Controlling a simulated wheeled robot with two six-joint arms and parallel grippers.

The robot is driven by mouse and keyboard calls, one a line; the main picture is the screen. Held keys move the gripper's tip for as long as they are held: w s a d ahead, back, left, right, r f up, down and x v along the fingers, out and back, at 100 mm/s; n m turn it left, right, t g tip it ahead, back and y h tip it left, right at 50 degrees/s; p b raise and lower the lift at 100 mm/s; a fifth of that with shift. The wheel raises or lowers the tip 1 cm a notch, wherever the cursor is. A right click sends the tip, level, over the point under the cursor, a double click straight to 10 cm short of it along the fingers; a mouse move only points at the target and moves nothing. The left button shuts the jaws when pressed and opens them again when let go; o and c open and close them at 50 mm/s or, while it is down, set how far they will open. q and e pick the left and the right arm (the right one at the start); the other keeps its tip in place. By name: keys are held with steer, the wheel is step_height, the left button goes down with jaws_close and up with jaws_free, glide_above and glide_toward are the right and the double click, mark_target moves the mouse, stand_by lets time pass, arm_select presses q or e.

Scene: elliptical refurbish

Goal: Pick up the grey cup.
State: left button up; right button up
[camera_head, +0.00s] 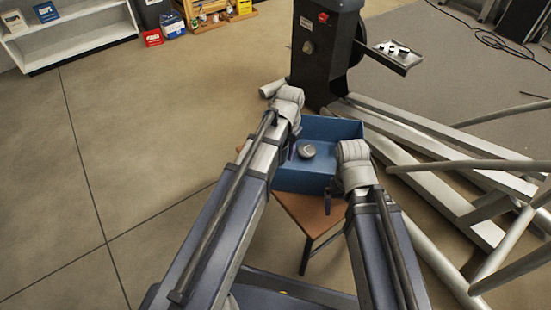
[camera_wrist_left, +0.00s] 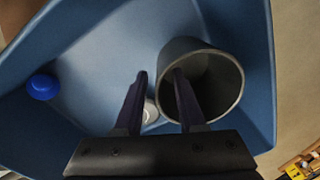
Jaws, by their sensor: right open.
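The grey cup (camera_head: 306,150) is in the blue bin (camera_head: 345,128). In the left wrist view the cup (camera_wrist_left: 222,82) lies right of centre, its round open mouth facing the camera. My left gripper (camera_head: 294,140) is over the bin beside the cup. In its wrist view the left gripper (camera_wrist_left: 160,76) is open; one finger overlaps the cup's mouth, and the other is left of the cup, outside it. I cannot tell whether either finger touches it. My right gripper (camera_head: 328,204) is open near the bin's front right edge.
A blue round object (camera_wrist_left: 43,86) and a partly hidden white object (camera_wrist_left: 150,111) are also in the bin. The bin is on a small brown table (camera_head: 310,212). A black machine (camera_head: 322,50) stands behind, with grey metal beams (camera_head: 440,190) to the right. The floor at left is clear.

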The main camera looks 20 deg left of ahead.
arm_select(q)
step_height(320, 180, down, 2)
steer(key=shift+f+b, duration=0.2)
steer(key=shift+b, duration=0.5)
steer(key=shift+r, duration=0.1)
jaws_close()
stand_by(0.8)
